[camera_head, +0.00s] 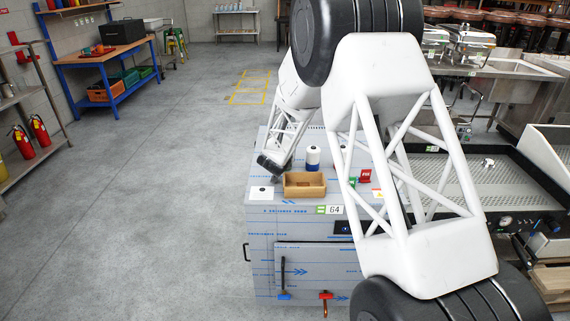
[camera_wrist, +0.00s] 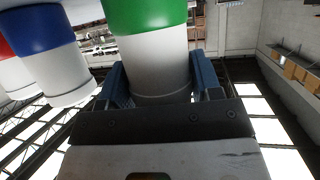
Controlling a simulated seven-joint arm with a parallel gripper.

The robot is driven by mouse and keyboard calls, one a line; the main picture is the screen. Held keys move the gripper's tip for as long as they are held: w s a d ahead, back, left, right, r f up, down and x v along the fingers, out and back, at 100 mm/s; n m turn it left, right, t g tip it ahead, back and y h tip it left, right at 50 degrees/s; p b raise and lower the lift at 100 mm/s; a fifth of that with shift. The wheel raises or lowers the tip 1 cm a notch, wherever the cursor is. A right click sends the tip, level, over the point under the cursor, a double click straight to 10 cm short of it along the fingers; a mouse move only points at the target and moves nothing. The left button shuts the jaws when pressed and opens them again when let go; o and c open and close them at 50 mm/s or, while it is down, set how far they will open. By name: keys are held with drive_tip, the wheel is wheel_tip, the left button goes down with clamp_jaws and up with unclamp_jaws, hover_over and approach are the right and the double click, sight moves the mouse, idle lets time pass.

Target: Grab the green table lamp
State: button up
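The green table lamp (camera_wrist: 152,60) is a white cylinder with a green band, and it shows in the wrist view. My gripper (camera_wrist: 158,82) has one blue-grey finger on each side of its white part. The lamp nearly fills the space between the fingers; whether both press on it is unclear. In the head view my gripper (camera_head: 270,166) is low over the left side of the steel counter (camera_head: 262,212). The green lamp cannot be made out there.
A blue-banded lamp (camera_head: 313,158) stands on the counter, and it is close beside the green one in the wrist view (camera_wrist: 58,70). A red-banded lamp (camera_wrist: 12,75) is farther left there. A wooden box (camera_head: 304,191) is on the counter's front. A red object (camera_head: 365,176) lies right.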

drive_tip(key=c, duration=0.9)
drive_tip(key=shift+o, duration=0.2)
drive_tip(key=shift+r, duration=5)
